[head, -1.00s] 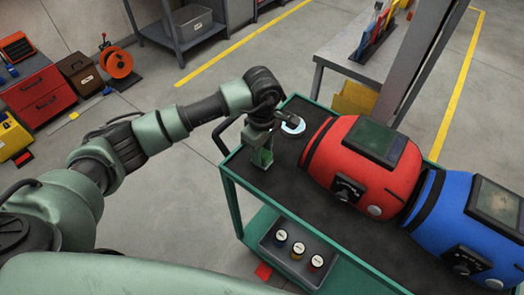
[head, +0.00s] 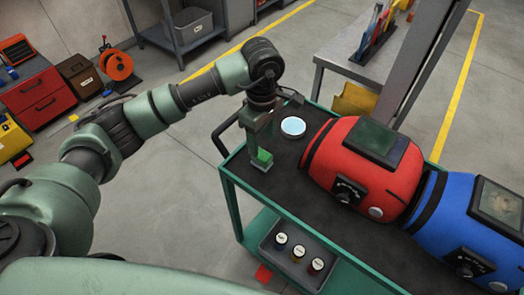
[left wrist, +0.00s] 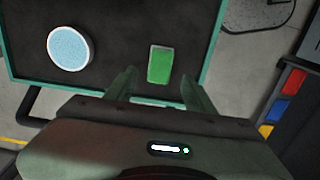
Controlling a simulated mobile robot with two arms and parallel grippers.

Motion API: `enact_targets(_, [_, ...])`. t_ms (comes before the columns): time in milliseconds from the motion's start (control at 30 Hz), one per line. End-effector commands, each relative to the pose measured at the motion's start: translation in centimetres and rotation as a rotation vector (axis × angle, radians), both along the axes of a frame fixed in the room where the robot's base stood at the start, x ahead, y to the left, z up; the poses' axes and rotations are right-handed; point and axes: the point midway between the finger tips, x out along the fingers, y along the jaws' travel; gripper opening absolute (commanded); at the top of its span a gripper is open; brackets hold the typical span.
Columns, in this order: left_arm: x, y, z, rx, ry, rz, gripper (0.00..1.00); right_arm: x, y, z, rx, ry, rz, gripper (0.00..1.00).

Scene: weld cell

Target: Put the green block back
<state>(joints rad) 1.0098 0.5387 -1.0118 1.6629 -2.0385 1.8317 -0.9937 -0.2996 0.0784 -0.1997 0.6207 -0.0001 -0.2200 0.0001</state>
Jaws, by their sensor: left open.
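The green block (head: 263,157) stands on the dark top of the green-framed cart (head: 290,215), near its left corner. The left wrist view shows the block (left wrist: 160,64) from above, on the cart top near the green rim. My left gripper (head: 261,150) is above and around the block in the head view, its fingers pointing down. In the left wrist view my gripper (left wrist: 157,82) has its fingers spread, and the block shows beyond and between the tips with dark surface around it. I cannot tell the exact height gap. My right gripper is out of view.
A round white-rimmed dish (head: 293,127) lies beside the block. A red machine (head: 368,170) and a blue machine (head: 470,230) fill the cart's right side. A tray of jars (head: 298,255) sits on the lower shelf. A grey post (head: 425,60) rises behind.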

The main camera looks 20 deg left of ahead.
Motion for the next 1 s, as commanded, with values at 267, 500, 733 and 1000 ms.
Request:
enact_targets(267, [0.1, 0.0, 4.7, 0.0, -0.002, 0.0, 0.54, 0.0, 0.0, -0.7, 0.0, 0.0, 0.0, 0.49])
enact_targets(500, [0.0, 0.0, 5.7, 0.0, 0.001, -0.001, 0.54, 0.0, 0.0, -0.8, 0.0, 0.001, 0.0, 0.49])
enact_targets(733, [0.0, 0.0, 5.7, 0.0, 0.001, 0.0, 0.54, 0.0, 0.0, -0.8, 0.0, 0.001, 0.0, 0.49])
enact_targets(1000, [0.0, 0.0, 5.6, 0.0, 0.001, 0.0, 0.54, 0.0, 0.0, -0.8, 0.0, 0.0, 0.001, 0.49])
